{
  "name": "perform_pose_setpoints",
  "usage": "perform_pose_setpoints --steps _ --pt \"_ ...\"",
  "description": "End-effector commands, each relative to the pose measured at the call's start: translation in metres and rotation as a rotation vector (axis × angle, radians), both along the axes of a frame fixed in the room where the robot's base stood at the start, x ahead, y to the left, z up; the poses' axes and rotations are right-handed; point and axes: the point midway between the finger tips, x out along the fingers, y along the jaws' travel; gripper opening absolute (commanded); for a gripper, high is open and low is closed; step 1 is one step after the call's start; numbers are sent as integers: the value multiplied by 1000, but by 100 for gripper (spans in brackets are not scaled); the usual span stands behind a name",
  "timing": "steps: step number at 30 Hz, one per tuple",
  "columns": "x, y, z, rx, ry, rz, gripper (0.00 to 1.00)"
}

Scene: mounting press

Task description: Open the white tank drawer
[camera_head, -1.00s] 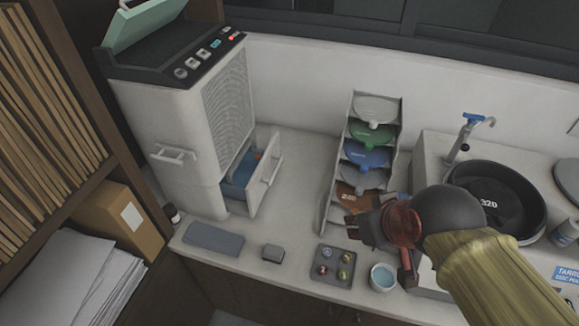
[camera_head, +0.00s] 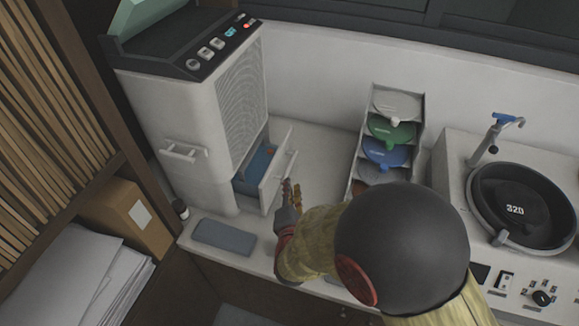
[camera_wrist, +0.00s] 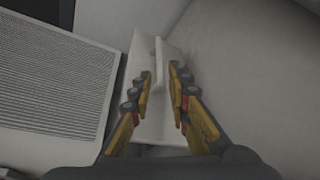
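The white tank drawer (camera_head: 272,180) stands partly pulled out of the side of the white press (camera_head: 195,130), with a blue inside showing. Its upright bar handle (camera_wrist: 158,62) shows on the drawer front in the wrist view. My gripper (camera_head: 291,190) is just in front of the drawer front in the head view. In the wrist view my gripper (camera_wrist: 160,78) has its two fingers apart, with the handle lying ahead between the fingertips. Nothing is clamped. Whether a finger touches the handle or drawer front is unclear.
A grey flat pad (camera_head: 224,237) lies at the counter's front edge. A rack of coloured discs (camera_head: 388,130) stands right of the drawer, partly hidden by my arm. A black polishing wheel (camera_head: 520,207) is farther right. A wooden shelf (camera_head: 95,180) borders the left.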

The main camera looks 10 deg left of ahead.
Motion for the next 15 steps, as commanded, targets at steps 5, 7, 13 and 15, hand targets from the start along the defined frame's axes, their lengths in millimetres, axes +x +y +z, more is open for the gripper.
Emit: perform_pose_setpoints --steps 5,7,13,15 --pt "6 2 -5 -41 -28 3 18" --pt "14 4 -7 -41 -27 4 18" --pt "51 10 -16 -39 -26 2 18" --pt "64 13 -19 -38 -26 3 18"
